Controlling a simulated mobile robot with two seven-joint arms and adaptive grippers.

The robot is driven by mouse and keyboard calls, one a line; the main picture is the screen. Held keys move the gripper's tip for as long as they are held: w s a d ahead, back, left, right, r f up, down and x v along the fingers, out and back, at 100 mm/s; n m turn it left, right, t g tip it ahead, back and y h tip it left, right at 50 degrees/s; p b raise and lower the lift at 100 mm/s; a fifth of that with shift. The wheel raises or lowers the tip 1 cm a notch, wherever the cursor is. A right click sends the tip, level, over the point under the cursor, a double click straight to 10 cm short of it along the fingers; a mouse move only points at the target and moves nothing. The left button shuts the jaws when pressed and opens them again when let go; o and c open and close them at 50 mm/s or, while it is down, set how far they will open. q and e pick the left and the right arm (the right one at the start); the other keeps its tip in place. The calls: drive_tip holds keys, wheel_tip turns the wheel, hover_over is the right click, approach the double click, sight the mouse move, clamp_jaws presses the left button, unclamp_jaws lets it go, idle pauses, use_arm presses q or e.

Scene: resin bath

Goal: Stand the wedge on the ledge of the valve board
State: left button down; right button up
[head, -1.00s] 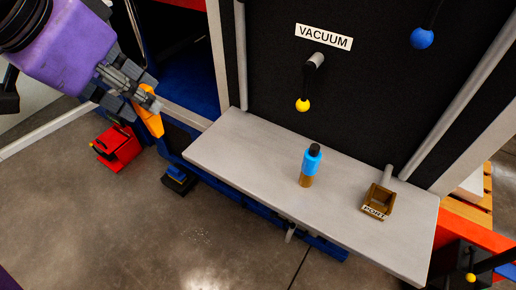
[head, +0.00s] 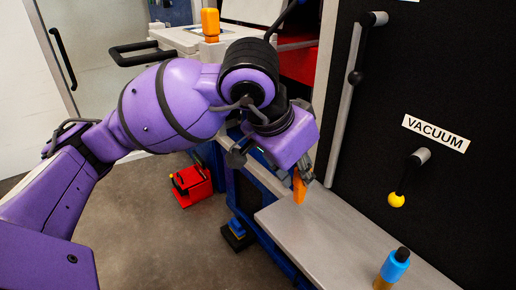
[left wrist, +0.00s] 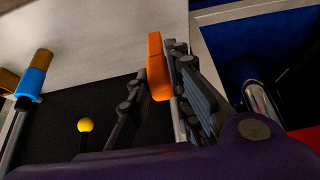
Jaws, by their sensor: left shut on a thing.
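The orange wedge (head: 299,188) is upright in my left gripper (head: 305,172), at the far left end of the grey ledge (head: 325,235). The ledge runs along the foot of the black valve board (head: 460,90). I cannot tell whether the wedge's lower end touches the ledge. In the left wrist view the wedge (left wrist: 156,65) sticks out from between the dark fingers (left wrist: 160,92), with the pale ledge (left wrist: 110,35) beyond it. The fingers hide part of it. My right gripper is not in view.
A blue-and-amber bottle (head: 393,268) stands on the ledge to the right. A yellow-knobbed lever (head: 397,199) hangs under the VACUUM sign (head: 436,133). A red box (head: 191,185) sits on the floor. The ledge between wedge and bottle is clear.

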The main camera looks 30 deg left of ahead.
sight(302, 186)
use_arm(q)
drive_tip(key=shift+w+d+f+b, duration=0.1)
drive_tip(key=shift+w+f+b, duration=0.15)
drive_tip(key=shift+f, duration=0.65)
drive_tip(key=shift+w+d+f+b, duration=0.1)
drive_tip(key=shift+f+b, duration=0.15)
drive_tip(key=shift+f, duration=0.65)
drive_tip(key=shift+f, duration=0.2)
drive_tip(key=c, duration=1.6)
unclamp_jaws()
drive_tip(key=shift+r, duration=0.15)
